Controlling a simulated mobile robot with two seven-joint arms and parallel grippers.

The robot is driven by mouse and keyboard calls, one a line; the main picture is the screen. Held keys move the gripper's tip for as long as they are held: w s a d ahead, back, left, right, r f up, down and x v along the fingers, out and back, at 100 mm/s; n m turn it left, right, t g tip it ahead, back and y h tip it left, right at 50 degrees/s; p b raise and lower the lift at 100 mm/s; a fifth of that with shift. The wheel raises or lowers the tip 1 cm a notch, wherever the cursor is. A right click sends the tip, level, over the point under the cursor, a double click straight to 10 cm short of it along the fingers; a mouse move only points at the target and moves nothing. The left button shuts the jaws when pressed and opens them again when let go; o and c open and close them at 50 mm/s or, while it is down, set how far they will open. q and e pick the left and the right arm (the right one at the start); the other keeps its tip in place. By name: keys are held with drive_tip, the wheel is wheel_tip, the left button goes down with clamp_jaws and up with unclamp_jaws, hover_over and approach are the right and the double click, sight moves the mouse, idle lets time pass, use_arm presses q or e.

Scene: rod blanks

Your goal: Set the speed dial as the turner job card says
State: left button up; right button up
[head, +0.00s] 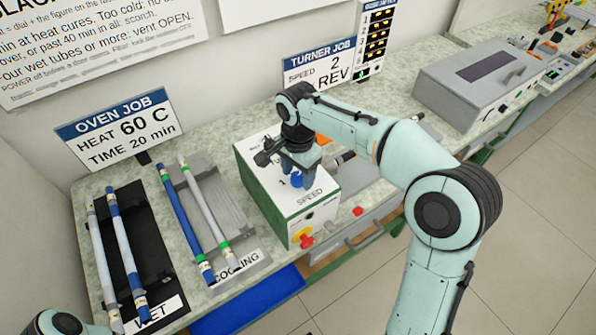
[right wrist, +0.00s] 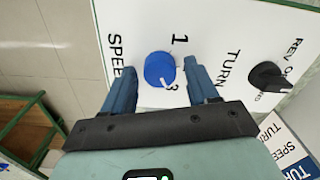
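The turner job card (head: 322,67) stands at the back of the bench and reads SPEED 2, REV. The turner (head: 262,195) is a white and green box. Its blue speed dial (right wrist: 159,67) shows in the right wrist view with a white pointer mark towards the bottom, near a partly covered 3. A 1 is at its upper right; no 2 is visible there. My right gripper (right wrist: 158,72) is open, one blue finger on each side of the dial, with visible gaps. In the head view, the right gripper (head: 299,176) largely covers the dial. My left gripper is not in view.
A black REV/FWD knob (right wrist: 268,76) is on the same panel. A red button (head: 301,237) is on the turner's front. Left are the WET rack (head: 150,240) and COOLING rack (head: 222,205) with rods. A grey case (head: 478,80) stands right.

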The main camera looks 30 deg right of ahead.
drive_tip(key=c, duration=0.8)
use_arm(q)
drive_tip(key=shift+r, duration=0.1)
use_arm(e)
drive_tip(key=n+p, duration=0.1)
drive_tip(key=n, duration=0.4)
drive_tip(key=shift+r+n+p, duration=0.1)
drive_tip(key=shift+n+p, duration=0.2)
drive_tip(key=shift+p, duration=0.05)
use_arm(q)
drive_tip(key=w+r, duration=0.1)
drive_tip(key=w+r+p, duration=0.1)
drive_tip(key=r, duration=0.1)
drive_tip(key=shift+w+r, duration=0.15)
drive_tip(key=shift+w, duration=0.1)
use_arm(e)
drive_tip(key=n, duration=0.6)
drive_tip(key=o, duration=1)
drive_tip(key=shift+o, duration=0.2)
